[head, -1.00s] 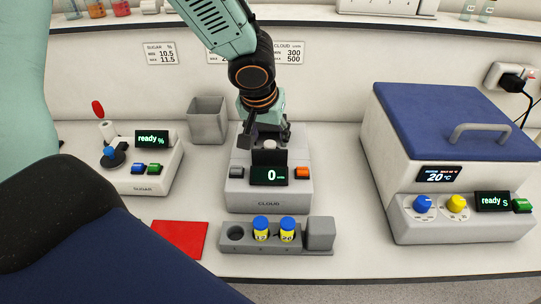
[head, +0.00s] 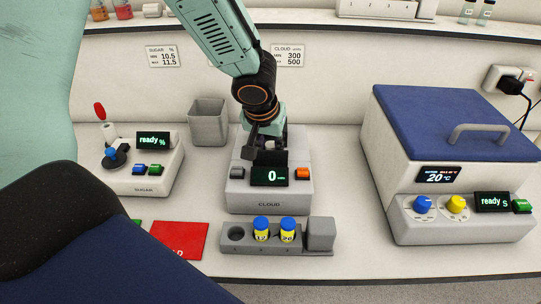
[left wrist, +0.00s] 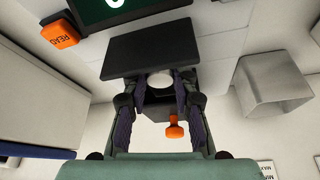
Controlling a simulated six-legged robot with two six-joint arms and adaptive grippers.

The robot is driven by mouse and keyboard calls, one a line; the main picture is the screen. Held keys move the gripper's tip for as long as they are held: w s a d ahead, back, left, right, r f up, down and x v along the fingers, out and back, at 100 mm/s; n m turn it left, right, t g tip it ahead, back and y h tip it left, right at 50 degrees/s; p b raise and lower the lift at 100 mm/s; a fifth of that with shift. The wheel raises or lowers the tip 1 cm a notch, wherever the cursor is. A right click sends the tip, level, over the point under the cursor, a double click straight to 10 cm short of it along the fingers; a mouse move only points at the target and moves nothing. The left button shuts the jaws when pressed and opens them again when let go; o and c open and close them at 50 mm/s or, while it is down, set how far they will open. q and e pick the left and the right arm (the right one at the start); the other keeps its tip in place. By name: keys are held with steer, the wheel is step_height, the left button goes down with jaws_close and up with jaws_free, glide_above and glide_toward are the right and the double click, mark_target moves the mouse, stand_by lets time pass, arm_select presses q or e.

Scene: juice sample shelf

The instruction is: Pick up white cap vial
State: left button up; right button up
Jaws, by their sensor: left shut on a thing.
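My left gripper (head: 267,143) reaches down over the grey CLOUD meter (head: 238,200) from behind. In the left wrist view its fingers (left wrist: 160,88) are closed in around a round white cap (left wrist: 160,76), the only part of the white cap vial that shows. The vial's body is hidden, and I cannot tell whether it has left the meter's well. The meter's dark upright plate stands just in front of the fingers. Its display (head: 269,177) reads 0. My right gripper is not in view.
A grey rack (head: 262,248) in front holds two blue-capped vials (head: 261,228) (head: 287,228). The SUGAR meter (head: 143,178) stands left, a grey open bin (head: 208,122) behind, and a large blue-lidded bath (head: 445,125) right. A red mat (head: 182,238) lies at front left.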

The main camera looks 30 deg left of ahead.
arm_select(q)
steer(key=shift+f, duration=0.1)
jaws_close()
